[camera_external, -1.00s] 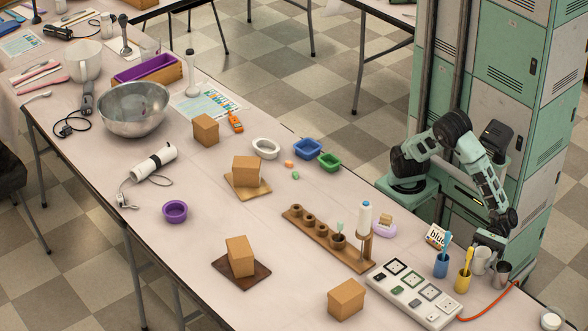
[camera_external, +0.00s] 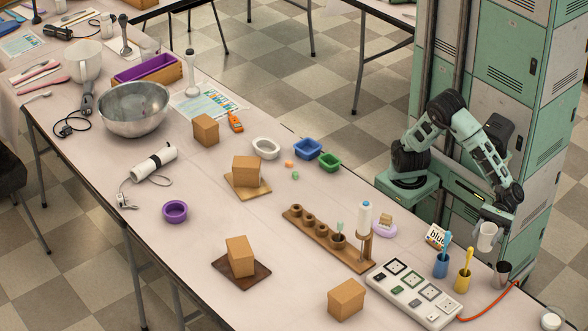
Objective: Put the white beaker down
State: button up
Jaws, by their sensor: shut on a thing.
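The white beaker (camera_external: 487,236) is a small pale cup at the right end of the long table. My gripper (camera_external: 493,217) is shut on it near its top and holds it upright, raised above the table by the far edge. The fingers are small in this view, so their exact contact with the beaker is hard to see.
Just below the beaker stand a yellow cup (camera_external: 463,280), a blue cup (camera_external: 441,264) and a dark metal cup (camera_external: 501,273). A white power strip (camera_external: 414,293) and an orange cord (camera_external: 490,308) lie nearby.

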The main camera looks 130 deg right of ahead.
aim_at(482, 250)
notch_tip(482, 250, up, 19)
jog(key=w+d+f+m+g+h+p, duration=0.1)
jog(key=w+d+m+h+p, duration=0.5)
jog(key=w+d, duration=0.65)
jog(key=w+d+m+g+h+p, duration=0.2)
jog(key=w+d+m+h+p, duration=0.2)
jog(key=w+d+h, duration=0.85)
jog(key=w+d+m+g+h+p, duration=0.1)
jog(key=w+d+m+g+p, duration=0.3)
jog(key=d, duration=0.7)
jog(key=w+d+m+g+h+p, duration=0.25)
jog(key=d+g, duration=0.25)
jog(key=d, duration=0.5)
jog(key=w+d+m+g+p, duration=0.2)
jog(key=d+m+g, duration=0.25)
jog(key=d, duration=0.65)
jog(key=shift+g, duration=0.45)
jog(key=f, duration=2.7)
jog(key=shift+s+d+f, duration=0.15)
jog(key=shift+d+f, duration=0.1)
jog(key=shift+f, duration=0.05)
jog(key=shift+f, duration=0.15)
jog(key=o, duration=1)
jog(key=shift+c, duration=0.2)
